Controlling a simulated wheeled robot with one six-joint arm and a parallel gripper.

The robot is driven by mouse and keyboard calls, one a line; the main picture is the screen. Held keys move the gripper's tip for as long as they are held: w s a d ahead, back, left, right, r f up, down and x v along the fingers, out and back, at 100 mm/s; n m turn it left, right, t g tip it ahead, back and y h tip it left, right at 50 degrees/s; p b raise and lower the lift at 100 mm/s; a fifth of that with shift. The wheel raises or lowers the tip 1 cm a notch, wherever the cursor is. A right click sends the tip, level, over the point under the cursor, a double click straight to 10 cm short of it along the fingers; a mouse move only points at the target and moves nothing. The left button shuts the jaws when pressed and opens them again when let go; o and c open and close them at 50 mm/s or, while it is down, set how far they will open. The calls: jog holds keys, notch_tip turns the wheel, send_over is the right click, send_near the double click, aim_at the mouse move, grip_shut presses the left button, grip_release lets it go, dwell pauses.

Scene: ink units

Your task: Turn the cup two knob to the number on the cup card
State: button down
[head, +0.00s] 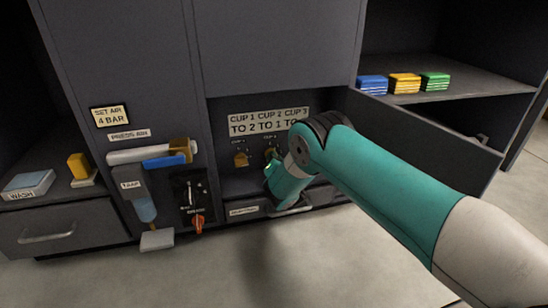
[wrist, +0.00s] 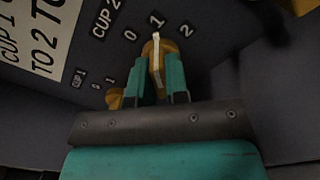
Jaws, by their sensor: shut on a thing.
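The cup two knob (wrist: 157,50) is yellow with a white pointer line. In the wrist view its line points at the 1, between the 0 and the 2 on its scale. My gripper (wrist: 157,72) is shut on this knob, one teal finger on each side. The cup card (head: 268,122) above the knobs reads CUP 2 TO 1 and CUP 1 TO 2; the number under CUP 3 is hidden by my arm in the head view. It also shows in part in the wrist view (wrist: 38,35).
The cup one knob (head: 240,159) is just left of my gripper. My arm hides the area right of it. An open door panel (head: 425,130) stands at the right, below a shelf with blue, yellow and green stacks (head: 404,83). An orange-red knob (head: 198,224) is lower left.

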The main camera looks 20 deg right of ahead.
jog(key=shift+d+f+m, duration=0.1)
jog(key=shift+m, duration=0.4)
jog(key=shift+s, duration=0.1)
jog(key=c, duration=1.1)
grip_release()
